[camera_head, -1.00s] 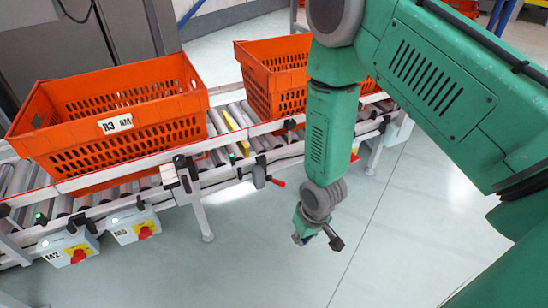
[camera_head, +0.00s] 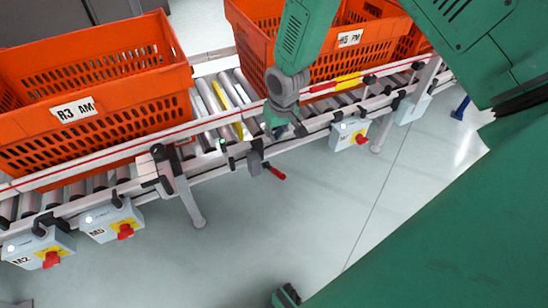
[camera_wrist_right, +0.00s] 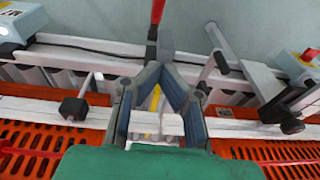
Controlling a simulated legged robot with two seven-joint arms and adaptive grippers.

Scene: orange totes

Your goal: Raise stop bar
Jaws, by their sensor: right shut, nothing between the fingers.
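A yellow bar (camera_head: 230,105), which looks like the stop bar, lies between the conveyor rollers in the gap between two orange totes. Part of it shows in the right wrist view (camera_wrist_right: 155,97), between my fingers. A lever with a red handle (camera_head: 275,172) hangs from the conveyor's near rail, and its red handle also shows at the top of the right wrist view (camera_wrist_right: 157,12). My right gripper (camera_head: 287,130) is shut and empty, close to the near rail above and right of the lever. Its fingertips (camera_wrist_right: 165,70) meet near the lever's base in the wrist view; contact cannot be told.
One orange tote (camera_head: 150,70) labelled R3 AM stands left of the gap, another (camera_head: 375,62) stands right, behind my arm. Control boxes with red knobs (camera_head: 112,222) hang along the conveyor's near side. The floor in front (camera_head: 240,240) is clear.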

